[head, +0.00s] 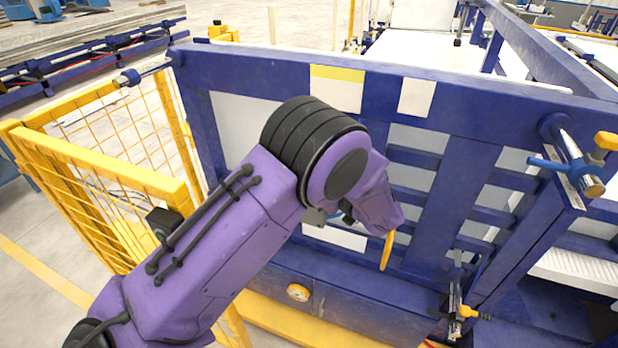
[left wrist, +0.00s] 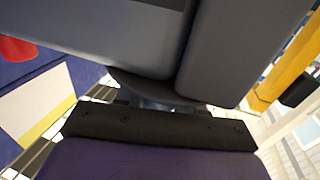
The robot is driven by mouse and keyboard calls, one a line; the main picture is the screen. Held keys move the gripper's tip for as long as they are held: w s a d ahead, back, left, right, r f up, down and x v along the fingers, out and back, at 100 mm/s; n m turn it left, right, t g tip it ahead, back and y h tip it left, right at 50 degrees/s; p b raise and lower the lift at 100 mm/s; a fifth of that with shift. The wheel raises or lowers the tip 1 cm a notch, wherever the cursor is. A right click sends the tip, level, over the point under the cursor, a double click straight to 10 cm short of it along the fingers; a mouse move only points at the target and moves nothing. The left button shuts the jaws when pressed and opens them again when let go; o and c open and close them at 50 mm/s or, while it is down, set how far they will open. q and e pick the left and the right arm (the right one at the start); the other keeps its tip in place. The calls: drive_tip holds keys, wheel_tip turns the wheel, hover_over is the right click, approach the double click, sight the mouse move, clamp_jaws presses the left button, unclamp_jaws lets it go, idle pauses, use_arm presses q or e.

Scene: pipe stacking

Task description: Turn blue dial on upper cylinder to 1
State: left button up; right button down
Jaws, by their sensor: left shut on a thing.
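My purple left arm reaches in from the lower left to the blue frame. Its wrist covers most of my left gripper (head: 319,216); only a grey edge shows. In the left wrist view the two grey fingers (left wrist: 183,62) are close together, shut. A small blue part (head: 346,213), apparently the blue dial, shows at the gripper, mostly hidden behind the wrist. A yellow lever (head: 387,251) hangs just right of it. The cylinder there and any numbers are hidden. A metal cylinder (head: 574,158) with a blue handle (head: 545,164) stands apart at right. My right gripper is out of view.
The blue frame (head: 460,190) fills the middle. A yellow mesh fence (head: 100,165) stands close on the left. A round yellow-rimmed gauge (head: 298,292) and a small fitting with a yellow handle (head: 465,311) are low on the frame.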

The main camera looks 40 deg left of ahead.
use_arm(q)
drive_tip(key=shift+r, duration=0.2)
drive_tip(key=o, duration=0.7)
drive_tip(key=shift+w, duration=0.1)
drive_tip(key=shift+o, duration=1.3)
drive_tip(key=shift+a+f, duration=0.1)
